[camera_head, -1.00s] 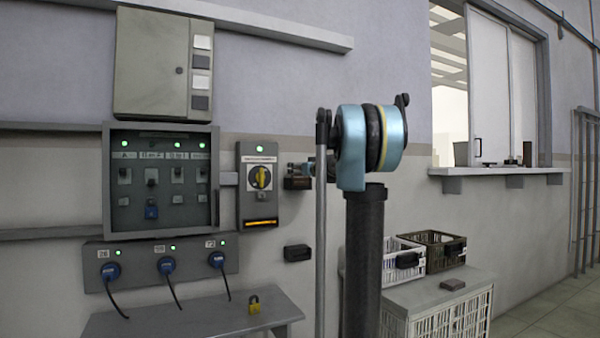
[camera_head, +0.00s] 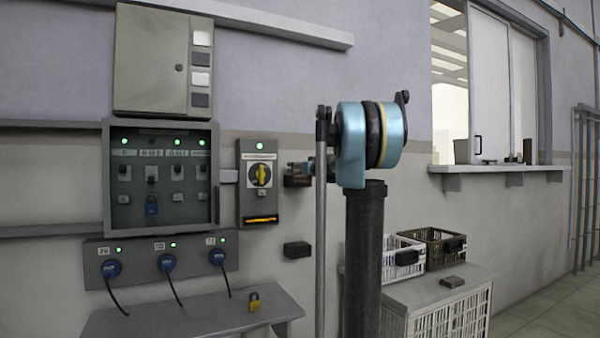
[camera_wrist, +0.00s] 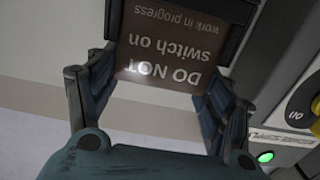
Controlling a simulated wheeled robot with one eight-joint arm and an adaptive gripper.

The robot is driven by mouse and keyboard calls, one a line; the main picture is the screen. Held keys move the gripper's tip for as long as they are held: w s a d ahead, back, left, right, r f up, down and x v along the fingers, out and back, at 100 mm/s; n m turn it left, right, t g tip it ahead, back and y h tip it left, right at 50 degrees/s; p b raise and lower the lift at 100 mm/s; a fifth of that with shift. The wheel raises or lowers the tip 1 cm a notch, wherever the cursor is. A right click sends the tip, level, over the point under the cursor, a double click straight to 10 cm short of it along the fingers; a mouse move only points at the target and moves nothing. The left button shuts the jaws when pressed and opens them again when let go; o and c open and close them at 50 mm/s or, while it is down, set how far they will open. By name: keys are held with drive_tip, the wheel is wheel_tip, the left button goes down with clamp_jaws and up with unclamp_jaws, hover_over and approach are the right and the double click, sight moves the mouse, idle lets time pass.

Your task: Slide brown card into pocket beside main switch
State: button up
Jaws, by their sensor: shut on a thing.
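The brown card (camera_wrist: 165,55) shows in the wrist view with pale lettering, upside down, reading "DO NOT switch on". My gripper (camera_wrist: 163,78) is shut on its near end, one finger at each side. A dark frame (camera_wrist: 233,48), apparently the pocket, borders the card's far part; how deep the card sits is unclear. In the head view the main switch (camera_head: 261,176), with its yellow knob, is on a grey box. My gripper (camera_head: 300,168) is just right of it, over a small dark holder (camera_head: 297,182). The card is not clearly visible there.
A control cabinet (camera_head: 160,225) with several green lights is left of the switch. Blue plugs (camera_head: 167,264) are below it. A yellow padlock (camera_head: 254,301) rests on a shelf (camera_head: 200,318). Another dark box (camera_head: 297,250) is on the wall below. Crates (camera_head: 443,248) stand at right.

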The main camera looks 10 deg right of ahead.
drive_tip(key=o, duration=1)
drive_tip(key=shift+c, duration=0.2)
drive_tip(key=shift+s, duration=0.15)
drive_tip(key=v, duration=1.2)
drive_tip(key=s+a+f+n+g+y, duration=0.1)
drive_tip(key=s+a+f+g, duration=0.4)
drive_tip(key=s+f, duration=0.65)
drive_tip(key=s+a+f+g, duration=0.3)
drive_tip(key=s+a+f, duration=0.4)
drive_tip(key=s+f, duration=0.4)
drive_tip(key=s+d+f+m+g+h, duration=0.2)
drive_tip(key=s+d+f+g+h, duration=0.1)
drive_tip(key=s+f, duration=0.8)
drive_tip(key=s+d+f+m+g+h, duration=0.2)
drive_tip(key=s+d+f, duration=0.4)
drive_tip(key=s+f, duration=0.6)
wheel_tip(320, 180, down, 3)
drive_tip(key=shift+s+r+g+h, duration=0.1)
drive_tip(key=shift+s+g+h, duration=0.2)
drive_tip(key=shift+g+h, duration=0.6)
